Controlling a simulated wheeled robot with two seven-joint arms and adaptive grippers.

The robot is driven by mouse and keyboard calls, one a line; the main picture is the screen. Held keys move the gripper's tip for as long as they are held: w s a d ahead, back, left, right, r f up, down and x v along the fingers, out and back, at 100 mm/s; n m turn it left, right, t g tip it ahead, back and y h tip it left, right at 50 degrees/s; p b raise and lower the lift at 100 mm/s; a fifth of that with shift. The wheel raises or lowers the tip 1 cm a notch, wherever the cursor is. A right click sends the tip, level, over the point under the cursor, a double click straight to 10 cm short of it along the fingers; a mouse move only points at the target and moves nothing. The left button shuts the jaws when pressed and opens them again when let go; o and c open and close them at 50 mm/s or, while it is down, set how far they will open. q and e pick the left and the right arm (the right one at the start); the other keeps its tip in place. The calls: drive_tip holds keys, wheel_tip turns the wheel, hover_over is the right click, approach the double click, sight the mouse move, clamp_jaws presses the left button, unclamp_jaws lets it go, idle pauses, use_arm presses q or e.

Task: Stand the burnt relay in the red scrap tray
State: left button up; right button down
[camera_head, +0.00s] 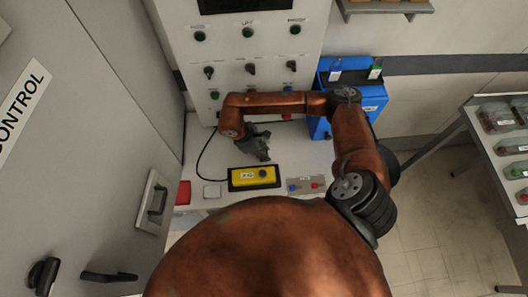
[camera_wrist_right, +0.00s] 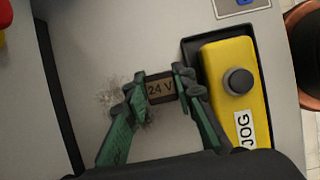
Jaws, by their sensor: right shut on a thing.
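The burnt relay, a small dark block with a tan "24 V" face (camera_wrist_right: 161,88), sits between the fingertips of my right gripper in the wrist view. My right gripper (camera_wrist_right: 160,88) is shut on it, with green-sided fingers on either side. In the head view this gripper (camera_head: 262,156) is over the bench, just behind the yellow box, and the relay cannot be made out. I cannot tell whether the relay touches the bench. A small red tray (camera_head: 183,193) is at the bench's left end, left of the gripper; its inside is hard to see. My left gripper is not in view.
The yellow JOG box (camera_head: 242,180) with a black button lies close to the gripper. The control panel (camera_head: 249,60) rises behind.

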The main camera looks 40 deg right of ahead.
drive_tip(key=c, duration=1.6)
unclamp_jaws()
drive_tip(key=shift+r, duration=0.1)
